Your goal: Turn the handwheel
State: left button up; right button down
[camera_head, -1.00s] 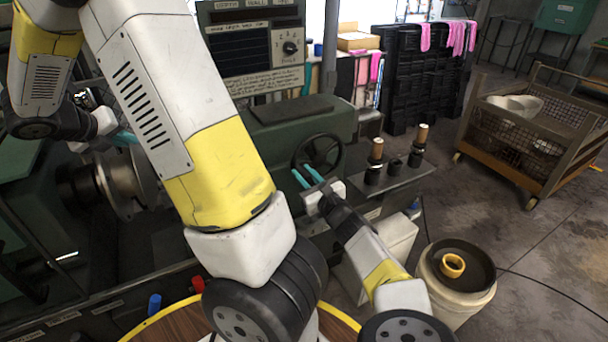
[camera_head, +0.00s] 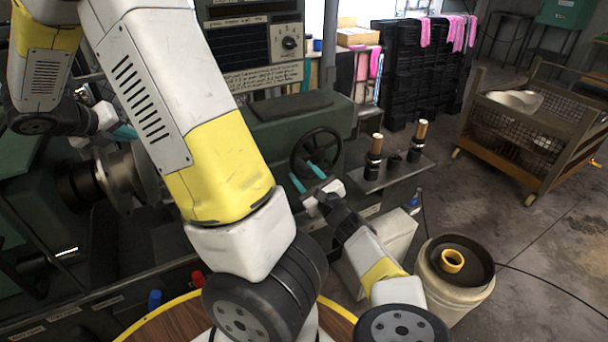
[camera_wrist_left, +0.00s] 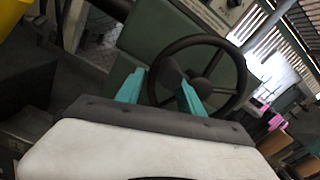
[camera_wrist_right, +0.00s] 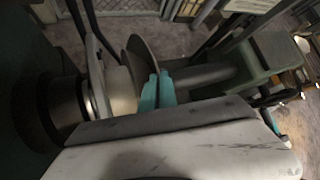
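The black spoked handwheel (camera_head: 316,153) is on the front of the green machine housing. It also shows in the left wrist view (camera_wrist_left: 203,87). My left gripper (camera_head: 306,177) is just in front of the wheel's lower part. Its teal fingers are spread apart in the left wrist view (camera_wrist_left: 160,92), with a dark knob-like part of the wheel (camera_wrist_left: 172,76) seen between and beyond them. I cannot tell whether they touch it. My right gripper (camera_wrist_right: 157,90) is beside a round metal disc (camera_wrist_right: 142,58). Its fingers are together; I see nothing clearly between them.
Wooden-tipped tool posts (camera_head: 376,150) stand on a metal shelf (camera_head: 405,172) right of the wheel. A pale bin (camera_head: 455,285) holding a yellow ring (camera_head: 452,261) stands at lower right. A wire cart (camera_head: 530,140) is farther right. Floor between is mostly clear.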

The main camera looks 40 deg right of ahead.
pick_arm(q)
jog(key=v, duration=1.2)
